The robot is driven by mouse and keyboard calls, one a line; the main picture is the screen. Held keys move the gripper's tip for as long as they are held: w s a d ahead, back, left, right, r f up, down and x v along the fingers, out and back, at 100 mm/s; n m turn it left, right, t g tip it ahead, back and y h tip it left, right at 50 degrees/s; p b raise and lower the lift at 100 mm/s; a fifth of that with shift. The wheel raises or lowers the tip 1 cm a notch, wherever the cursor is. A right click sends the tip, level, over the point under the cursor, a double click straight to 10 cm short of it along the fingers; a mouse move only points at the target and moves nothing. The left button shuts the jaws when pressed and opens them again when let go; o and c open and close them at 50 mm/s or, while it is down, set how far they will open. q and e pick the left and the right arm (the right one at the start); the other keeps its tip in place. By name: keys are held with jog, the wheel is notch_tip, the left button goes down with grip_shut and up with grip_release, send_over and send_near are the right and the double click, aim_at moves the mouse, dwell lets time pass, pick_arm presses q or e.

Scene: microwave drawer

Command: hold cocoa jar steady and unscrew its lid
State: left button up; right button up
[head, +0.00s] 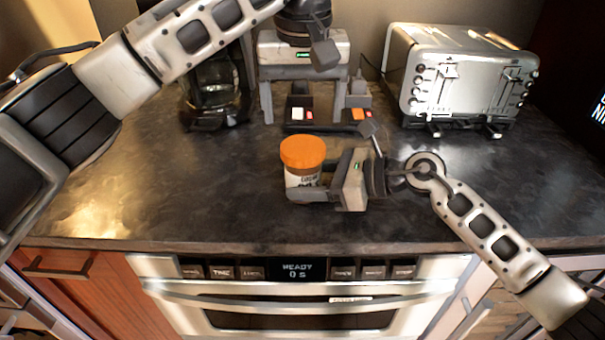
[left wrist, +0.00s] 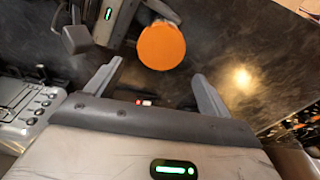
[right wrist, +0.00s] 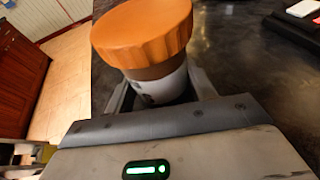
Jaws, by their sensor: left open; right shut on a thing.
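The cocoa jar (head: 303,180) stands upright on the dark counter, a light, labelled body under a wide orange lid (head: 302,151). My right gripper (head: 306,187) is low at the jar, its fingers closed around the body below the lid. In the right wrist view the jar body (right wrist: 160,88) sits between the fingers and the lid (right wrist: 143,33) is seated on top. My left gripper (head: 309,112) is open and empty, pointing down above the counter behind the jar. In the left wrist view the lid (left wrist: 162,46) lies beyond the open fingertips, untouched.
A silver toaster (head: 455,75) stands at the back right. A coffee maker (head: 215,95) with a glass carafe stands at the back left. A dark tray (head: 310,128) with small coloured pieces is behind the jar. The microwave drawer (head: 300,305) is below the counter edge. The left counter is clear.

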aim_at(301, 146)
pick_arm(q)
jog(key=m, duration=0.4)
jog(key=shift+r+h, duration=0.3)
jog(key=shift+r, duration=0.1)
jog(key=shift+m, duration=1.2)
jog(key=shift+f, duration=3.65)
jog(key=c, duration=1)
jog(key=n, duration=0.6)
jog(key=shift+n, duration=0.4)
jog(key=n+y, duration=0.1)
jog(key=n, duration=0.4)
jog(key=shift+n, duration=0.4)
jog(key=shift+n+y, duration=0.4)
jog(key=shift+n, duration=0.2)
jog(key=shift+a+r, duration=0.1)
